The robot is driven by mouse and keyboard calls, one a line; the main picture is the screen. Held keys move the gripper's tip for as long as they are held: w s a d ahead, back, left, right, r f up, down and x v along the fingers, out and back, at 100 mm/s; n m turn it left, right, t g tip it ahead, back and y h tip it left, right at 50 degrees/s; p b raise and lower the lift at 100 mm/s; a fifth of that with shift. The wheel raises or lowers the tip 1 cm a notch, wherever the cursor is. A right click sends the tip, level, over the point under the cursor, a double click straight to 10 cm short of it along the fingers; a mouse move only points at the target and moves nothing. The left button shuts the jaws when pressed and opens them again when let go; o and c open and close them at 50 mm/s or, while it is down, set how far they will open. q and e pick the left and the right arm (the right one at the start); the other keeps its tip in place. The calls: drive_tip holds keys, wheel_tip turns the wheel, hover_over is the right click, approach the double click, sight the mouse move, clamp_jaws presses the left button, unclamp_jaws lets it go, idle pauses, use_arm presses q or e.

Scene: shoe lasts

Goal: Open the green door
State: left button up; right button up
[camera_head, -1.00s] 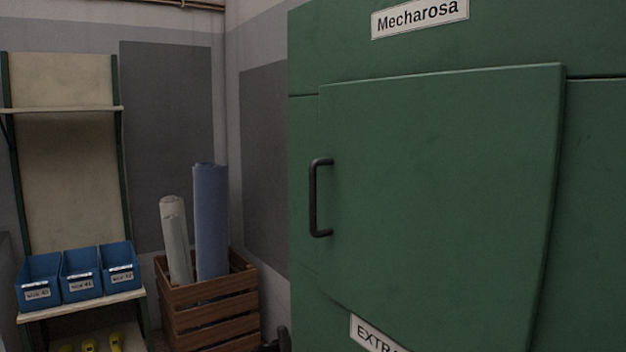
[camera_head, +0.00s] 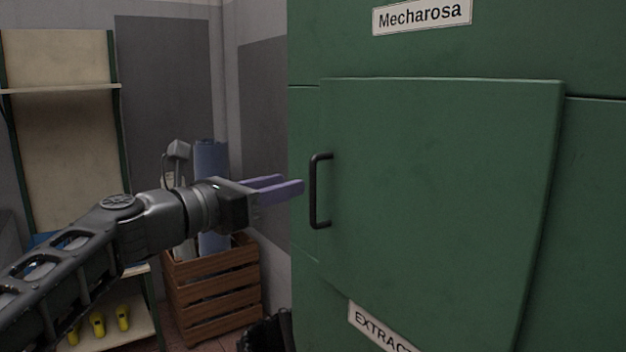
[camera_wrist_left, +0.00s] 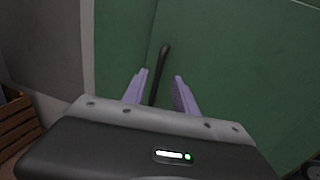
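The green door (camera_head: 440,200) is a large panel on a green cabinet and looks closed. Its black bar handle (camera_head: 314,190) is upright near the door's left edge. My left gripper (camera_head: 290,186) comes in from the left, with its purple fingers pointing at the handle and a small gap short of it in the head view. In the left wrist view the fingers are apart, and the handle (camera_wrist_left: 163,62) shows beyond and between the left gripper's tips (camera_wrist_left: 160,75). Nothing is held. My right gripper is not in view.
A wooden crate (camera_head: 215,300) with rolls stands left of the cabinet, behind my left arm. A shelf (camera_head: 60,90) with yellow shoe lasts (camera_head: 97,324) low down is at far left. The space in front of the door is clear.

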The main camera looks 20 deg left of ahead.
sight(311, 179)
use_arm(q)
drive_tip(key=shift+w, duration=0.15)
drive_tip(key=p+x, duration=0.1)
drive_tip(key=x, duration=0.6)
drive_tip(key=shift+w+d+f, duration=0.1)
drive_tip(key=shift+w+d, duration=0.05)
drive_tip(key=shift+w, duration=0.2)
clamp_jaws()
idle(1.3)
